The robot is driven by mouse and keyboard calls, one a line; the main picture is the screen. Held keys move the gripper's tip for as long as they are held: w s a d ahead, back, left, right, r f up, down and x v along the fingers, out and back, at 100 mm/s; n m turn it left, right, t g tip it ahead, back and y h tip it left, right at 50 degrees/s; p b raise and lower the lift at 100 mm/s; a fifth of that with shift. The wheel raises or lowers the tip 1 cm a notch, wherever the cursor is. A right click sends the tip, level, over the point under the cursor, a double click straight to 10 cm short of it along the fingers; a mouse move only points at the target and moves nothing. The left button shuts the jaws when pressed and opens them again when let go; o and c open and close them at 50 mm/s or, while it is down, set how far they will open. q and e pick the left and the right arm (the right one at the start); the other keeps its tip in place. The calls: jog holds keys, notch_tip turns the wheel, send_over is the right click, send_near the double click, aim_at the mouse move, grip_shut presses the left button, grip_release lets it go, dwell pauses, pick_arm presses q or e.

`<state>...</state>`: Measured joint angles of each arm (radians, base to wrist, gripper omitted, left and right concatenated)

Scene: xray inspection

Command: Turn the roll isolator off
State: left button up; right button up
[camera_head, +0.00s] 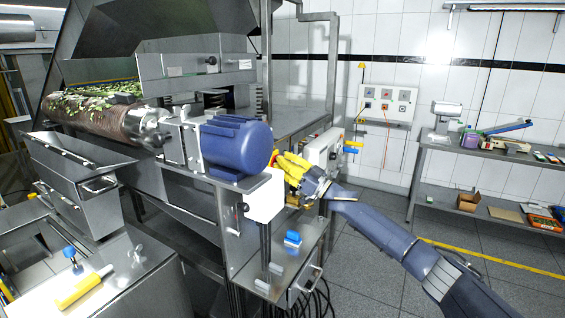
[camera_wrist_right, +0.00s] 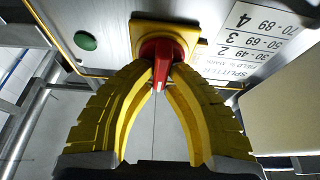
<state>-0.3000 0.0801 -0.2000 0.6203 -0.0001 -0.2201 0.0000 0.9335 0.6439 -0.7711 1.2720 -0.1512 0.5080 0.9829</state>
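The isolator switch shows in the right wrist view as a red rotary handle (camera_wrist_right: 161,66) on a yellow square plate (camera_wrist_right: 180,33). The plate is fixed to a grey panel. My right gripper (camera_wrist_right: 161,80) has its two yellow fingers on either side of the red handle, with the fingertips appearing to touch it. In the head view my right gripper (camera_head: 290,168) reaches in from the right to the control box (camera_head: 321,150) beside the blue motor (camera_head: 237,147). The switch is hidden there by the gripper. My left gripper is in neither view.
A green button (camera_wrist_right: 86,41) and a printed label (camera_wrist_right: 245,48) are on the panel near the switch. The roller (camera_head: 100,113) carries green leaves. Open floor lies right of the machine.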

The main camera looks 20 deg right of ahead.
grip_shut()
jog(key=shift+n, duration=0.4)
jog(key=n+g+y, duration=0.1)
jog(key=n+g, duration=0.1)
jog(key=n, duration=0.2)
jog(key=n+g+y, duration=0.1)
jog(key=n+g, duration=0.1)
jog(key=n, duration=0.2)
jog(key=n+g, duration=0.2)
jog(key=n, duration=0.2)
jog(key=shift+s+a+f+n+y, duration=0.1)
jog(key=shift+s+a+n+y, duration=0.2)
jog(key=shift+y, duration=0.1)
jog(key=n+g, duration=0.1)
jog(key=n, duration=0.1)
jog(key=n+g, duration=0.1)
jog(key=n, duration=0.2)
jog(key=shift+s+a+f+h, duration=0.1)
jog(key=shift+f+h, duration=0.1)
jog(key=shift+h, duration=0.2)
jog(key=shift+f+n+g+h, duration=0.15)
jog(key=shift+n+g+h, duration=0.1)
jog(key=shift+n, duration=0.75)
jog(key=shift+f+n+g+h, duration=0.15)
jog(key=shift+n+h, duration=0.1)
jog(key=shift+n, duration=0.75)
